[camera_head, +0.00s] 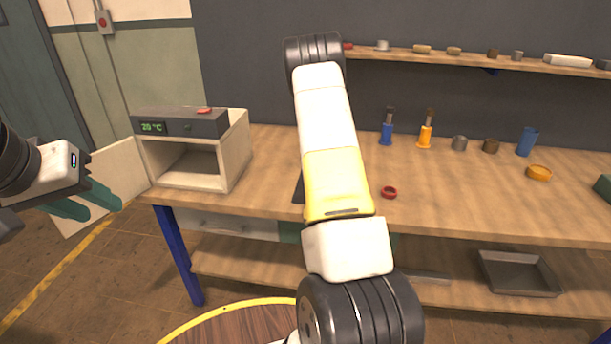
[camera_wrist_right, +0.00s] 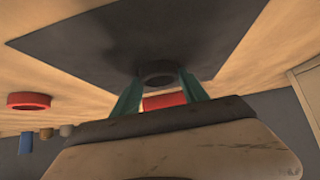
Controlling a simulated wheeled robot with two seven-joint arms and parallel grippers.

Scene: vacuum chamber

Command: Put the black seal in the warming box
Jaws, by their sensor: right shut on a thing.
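The black seal (camera_wrist_right: 158,73), a dark ring, sits between the teal fingertips of my right gripper (camera_wrist_right: 161,80), at the dark mat. In the head view my right arm hides the seal and right gripper. The warming box (camera_head: 236,152) stands at the left end of the bench, with its front open and the cavity looking empty. Its pale door (camera_head: 112,168) is swung out to the left. My left gripper (camera_head: 92,203) is in front of the door, its teal fingers apart and nothing seen between them.
The dark mat (camera_wrist_right: 95,45) lies under the right gripper. A red ring (camera_head: 389,192) lies right of the arm; another red piece (camera_wrist_right: 165,100) shows between the fingers. Blue and orange tools, cups and a yellow ring (camera_head: 539,172) stand farther right. A shelf (camera_head: 470,60) hangs above.

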